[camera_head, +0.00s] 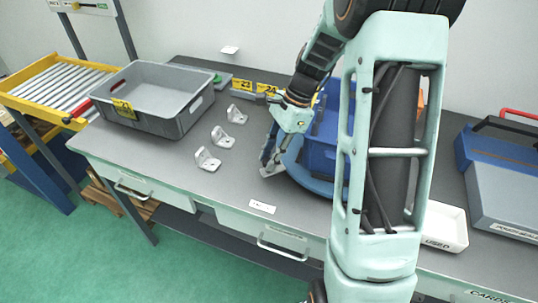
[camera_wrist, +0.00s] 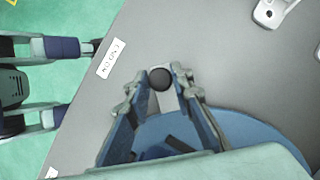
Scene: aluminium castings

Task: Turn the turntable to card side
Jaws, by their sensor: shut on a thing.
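The turntable (camera_head: 297,172) is a blue disc on the grey workbench, mostly hidden behind my arm in the head view. A blue bin (camera_head: 320,152) stands on it. The disc also shows at the bottom of the wrist view (camera_wrist: 245,130). A round black knob (camera_wrist: 160,79) on a light arm sticks out at the disc's edge. My gripper (camera_head: 268,165) is low at the left edge of the turntable. In the wrist view, my gripper (camera_wrist: 162,83) has its fingers on both sides of the knob, shut on it. The far side of the turntable is hidden.
Several white cast brackets (camera_head: 222,138) stand left of my gripper. A grey crate (camera_head: 150,100) is farther left. A white tray (camera_head: 444,228) and a blue-grey case (camera_head: 500,190) are at the right. A small white label (camera_head: 262,207) lies near the bench's front edge.

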